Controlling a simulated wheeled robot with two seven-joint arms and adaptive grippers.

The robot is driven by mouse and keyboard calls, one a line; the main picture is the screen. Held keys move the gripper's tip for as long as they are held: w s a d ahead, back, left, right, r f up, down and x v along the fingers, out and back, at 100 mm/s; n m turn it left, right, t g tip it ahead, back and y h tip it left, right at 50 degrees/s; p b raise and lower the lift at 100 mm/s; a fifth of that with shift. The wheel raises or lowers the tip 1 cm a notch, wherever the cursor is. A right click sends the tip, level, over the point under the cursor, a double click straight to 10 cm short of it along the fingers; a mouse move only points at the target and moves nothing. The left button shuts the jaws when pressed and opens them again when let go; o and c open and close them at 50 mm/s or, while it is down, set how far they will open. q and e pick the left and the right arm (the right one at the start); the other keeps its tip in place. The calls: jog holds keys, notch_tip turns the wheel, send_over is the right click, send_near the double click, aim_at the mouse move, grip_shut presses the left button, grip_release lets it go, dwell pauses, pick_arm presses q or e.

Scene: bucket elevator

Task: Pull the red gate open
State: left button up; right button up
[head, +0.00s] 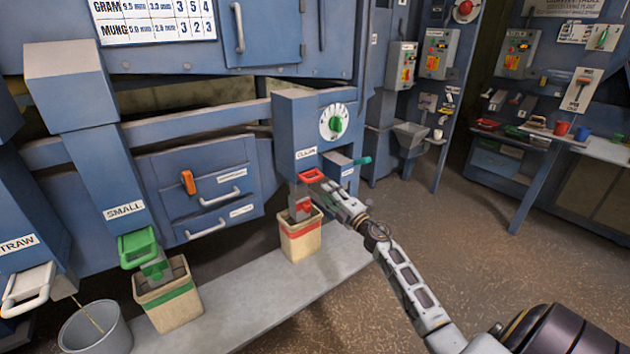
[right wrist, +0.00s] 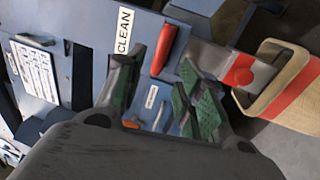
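The red gate (head: 310,176) is on the spout marked CLEAN, above a bin with a red stripe (head: 300,236). In the right wrist view the red gate's handle (right wrist: 170,48) shows as a red bar just beyond the gap between my fingertips. My right gripper (head: 325,190) is beside the red gate in the head view and partly covers it. In the right wrist view the right gripper (right wrist: 160,72) is open, its green-padded fingers apart with nothing held. Whether a finger touches the handle I cannot tell. My left gripper is not in view.
A green gate (head: 138,247) marked SMALL stands to the left over a green-striped bin (head: 168,295). A white gate (head: 27,290) marked STRAW and a grey bucket (head: 95,328) are farther left. The floor at right is clear.

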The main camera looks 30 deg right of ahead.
aim_at(315, 179)
jog(key=shift+w+a+r, duration=0.1)
jog(key=shift+w+r, duration=0.1)
jog(key=shift+w, duration=0.8)
jog(key=shift+w+a+r, duration=0.1)
jog(key=shift+w+r, duration=0.1)
jog(key=shift+w, duration=0.8)
jog(key=shift+w+a+r+b, duration=0.1)
jog(key=shift+w+r+b, duration=0.15)
jog(key=shift+w, duration=0.9)
jog(key=shift+w+a+r+b, duration=0.1)
jog(key=shift+w+b, duration=0.1)
jog(key=shift+w, duration=0.95)
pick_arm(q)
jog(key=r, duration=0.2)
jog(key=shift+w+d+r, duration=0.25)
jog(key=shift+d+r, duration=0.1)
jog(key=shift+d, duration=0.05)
pick_arm(e)
jog(key=shift+w, duration=0.1)
jog(key=shift+c, duration=0.2)
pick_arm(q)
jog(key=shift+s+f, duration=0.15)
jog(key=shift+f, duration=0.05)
pick_arm(e)
grip_shut()
